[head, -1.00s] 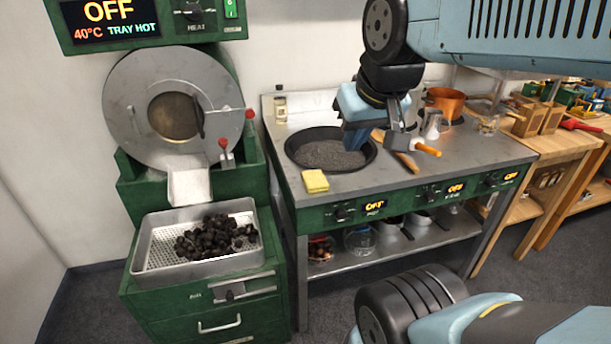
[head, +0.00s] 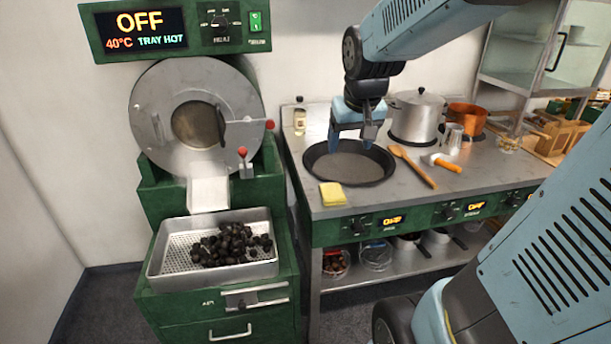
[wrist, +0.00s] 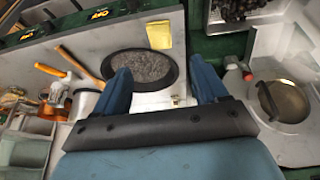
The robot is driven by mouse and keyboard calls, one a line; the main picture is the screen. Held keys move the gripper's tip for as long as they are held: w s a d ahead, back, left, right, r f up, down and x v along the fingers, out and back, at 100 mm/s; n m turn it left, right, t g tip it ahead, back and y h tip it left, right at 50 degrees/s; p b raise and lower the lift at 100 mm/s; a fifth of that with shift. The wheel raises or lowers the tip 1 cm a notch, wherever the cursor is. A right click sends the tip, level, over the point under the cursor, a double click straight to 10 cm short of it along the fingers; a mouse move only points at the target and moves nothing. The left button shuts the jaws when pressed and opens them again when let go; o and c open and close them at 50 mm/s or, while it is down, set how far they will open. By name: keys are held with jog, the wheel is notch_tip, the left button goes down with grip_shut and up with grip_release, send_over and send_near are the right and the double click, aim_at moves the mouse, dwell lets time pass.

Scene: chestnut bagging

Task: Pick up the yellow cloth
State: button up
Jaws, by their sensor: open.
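The yellow cloth (head: 332,194) lies folded on the front left corner of the steel counter, in front of the dark pan. It also shows in the wrist view (wrist: 159,35), near the top middle, beyond the fingertips. My gripper (head: 353,146) is open and empty above the pan, pointing down, behind the cloth and a little to its right. In the wrist view its two blue fingers (wrist: 162,74) stand wide apart, with nothing between them in their grip.
The dark pan (head: 387,178) with grey contents sits behind the cloth. A wooden spoon (head: 418,172) and an orange-handled brush (head: 446,165) lie to the right. A pot (head: 417,112) stands behind. The roaster's perforated tray (head: 166,249) with dark chestnuts is at left; its display reads TRAY HOT.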

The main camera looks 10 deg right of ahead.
jog(key=o, duration=0.5)
jog(key=shift+m+g, duration=0.3)
jog(key=shift+g, duration=0.3)
jog(key=w+d+f, duration=0.1)
jog(key=w+f, duration=0.2)
jog(key=w, duration=0.1)
jog(key=w+f, duration=0.4)
jog(key=w+d+f, duration=0.1)
jog(key=w+f, duration=0.2)
jog(key=w, duration=0.1)
jog(key=shift+d+f, duration=0.35)
jog(key=shift+f, duration=0.05)
send_over(332, 191)
jog(key=s, duration=0.1)
jog(key=f, duration=0.8)
jog(key=shift+s+d, duration=0.15)
jog(key=shift+d, duration=0.05)
jog(key=shift+s+a+x, duration=0.1)
jog(key=shift+x, duration=1.25)
jog(key=shift+s+a+x, duration=0.15)
jog(key=shift+x, duration=1.2)
jog(key=shift+c, duration=0.6)
